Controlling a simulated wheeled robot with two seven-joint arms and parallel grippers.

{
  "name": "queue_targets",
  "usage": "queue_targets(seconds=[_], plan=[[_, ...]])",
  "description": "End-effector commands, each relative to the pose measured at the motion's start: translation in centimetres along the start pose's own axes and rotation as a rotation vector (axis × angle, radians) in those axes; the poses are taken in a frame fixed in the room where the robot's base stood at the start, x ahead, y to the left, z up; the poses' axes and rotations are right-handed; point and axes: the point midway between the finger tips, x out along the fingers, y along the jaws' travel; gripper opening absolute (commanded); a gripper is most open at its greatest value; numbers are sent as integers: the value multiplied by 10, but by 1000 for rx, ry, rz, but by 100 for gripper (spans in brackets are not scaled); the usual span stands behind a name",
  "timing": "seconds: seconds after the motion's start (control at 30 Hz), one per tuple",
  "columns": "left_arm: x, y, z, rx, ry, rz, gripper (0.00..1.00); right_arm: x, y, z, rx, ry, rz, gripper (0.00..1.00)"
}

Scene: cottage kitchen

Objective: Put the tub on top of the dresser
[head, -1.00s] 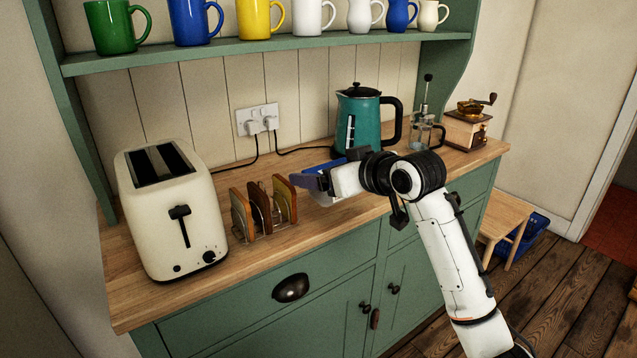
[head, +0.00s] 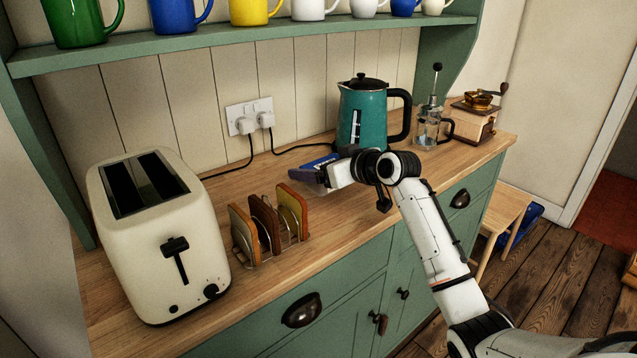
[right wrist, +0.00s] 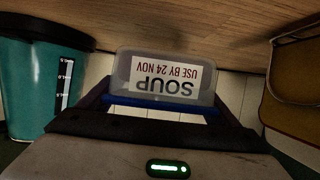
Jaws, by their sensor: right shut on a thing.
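The tub (right wrist: 165,75) is a clear container with a white label reading SOUP, USE BY 24 NOV, and a blue lid. My right gripper (right wrist: 162,102) is shut on it, with a finger on each side. In the head view the tub (head: 321,161) shows only in part behind my right gripper (head: 312,177). It is over the wooden top of the green dresser (head: 345,222), between the toast rack and the kettle. I cannot tell whether the tub touches the wood. My left gripper is out of view.
A teal kettle (head: 362,118) stands just behind and right of the tub. A toast rack (head: 270,225) and a cream toaster (head: 158,235) stand to the left. A glass press (head: 430,125) and coffee grinder (head: 475,118) are at the right end. Mugs line the shelf (head: 250,45) above.

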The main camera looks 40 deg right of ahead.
Motion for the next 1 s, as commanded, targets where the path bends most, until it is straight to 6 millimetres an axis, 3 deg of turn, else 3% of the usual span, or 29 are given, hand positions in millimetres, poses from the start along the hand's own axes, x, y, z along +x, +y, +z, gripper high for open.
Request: queue_targets(seconds=[0.33, 0.67, 0.7, 0.77, 0.8, 1.0], plan=[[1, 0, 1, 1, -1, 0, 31, 14, 0, 35, 3, 2, 0, 54], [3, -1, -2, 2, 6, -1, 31, 16, 0, 38, 0, 3, 1, 54], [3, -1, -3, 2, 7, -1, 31, 16, 0, 40, 0, 0, 0, 86], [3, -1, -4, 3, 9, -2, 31, 16, 0, 39, 0, 0, 0, 96], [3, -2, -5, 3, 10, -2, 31, 16, 0, 39, 0, 0, 0, 100], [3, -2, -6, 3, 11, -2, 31, 16, 0, 39, 0, 0, 0, 100]])
